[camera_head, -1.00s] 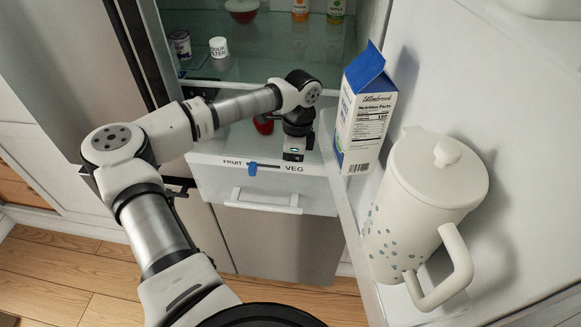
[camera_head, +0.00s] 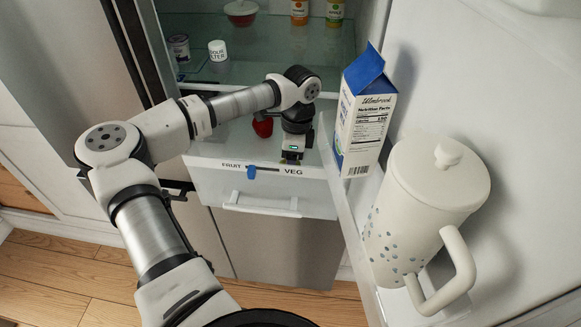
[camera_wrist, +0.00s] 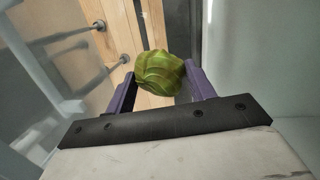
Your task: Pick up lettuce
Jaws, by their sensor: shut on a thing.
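The lettuce (camera_wrist: 160,73) is a round, green, leafy head. In the wrist view it sits between the two purple fingers of my gripper (camera_wrist: 159,80), which is shut on it. In the head view my gripper (camera_head: 292,157) points down just behind the front of the drawer marked FRUIT and VEG (camera_head: 262,190), at its VEG end. The lettuce is mostly hidden there by the wrist and the drawer front.
A red item (camera_head: 263,126) lies left of my wrist. A blue and white carton (camera_head: 363,115) and a large white pitcher (camera_head: 425,215) stand on the door shelf at right. A glass shelf (camera_head: 270,70) with jars and bottles is above.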

